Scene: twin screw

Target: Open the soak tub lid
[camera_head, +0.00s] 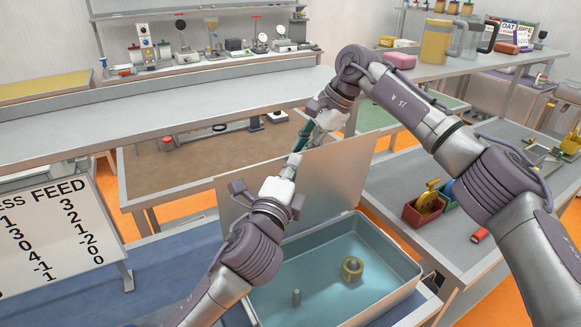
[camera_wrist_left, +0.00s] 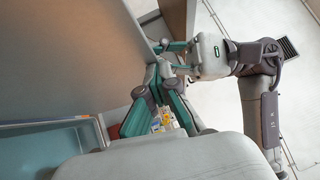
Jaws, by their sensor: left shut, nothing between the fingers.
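The soak tub (camera_head: 262,306) stands open at the lower middle of the head view, with blue liquid inside. Its grey lid (camera_head: 335,180) stands up, nearly vertical, along the tub's far side; it also fills the upper left of the left wrist view (camera_wrist_left: 70,60). My left gripper (camera_head: 295,160) is shut and empty close to the lid's top edge; its teal fingers converge in the wrist view (camera_wrist_left: 160,78). My right gripper (camera_head: 303,140) is just beyond, close to the left one. Its fingertips are partly hidden, so whether it is open or touching the lid is unclear.
A sign board (camera_head: 50,235) stands at the left. A red bin (camera_head: 425,212) is on the right bench. A long grey shelf (camera_head: 170,110) runs behind.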

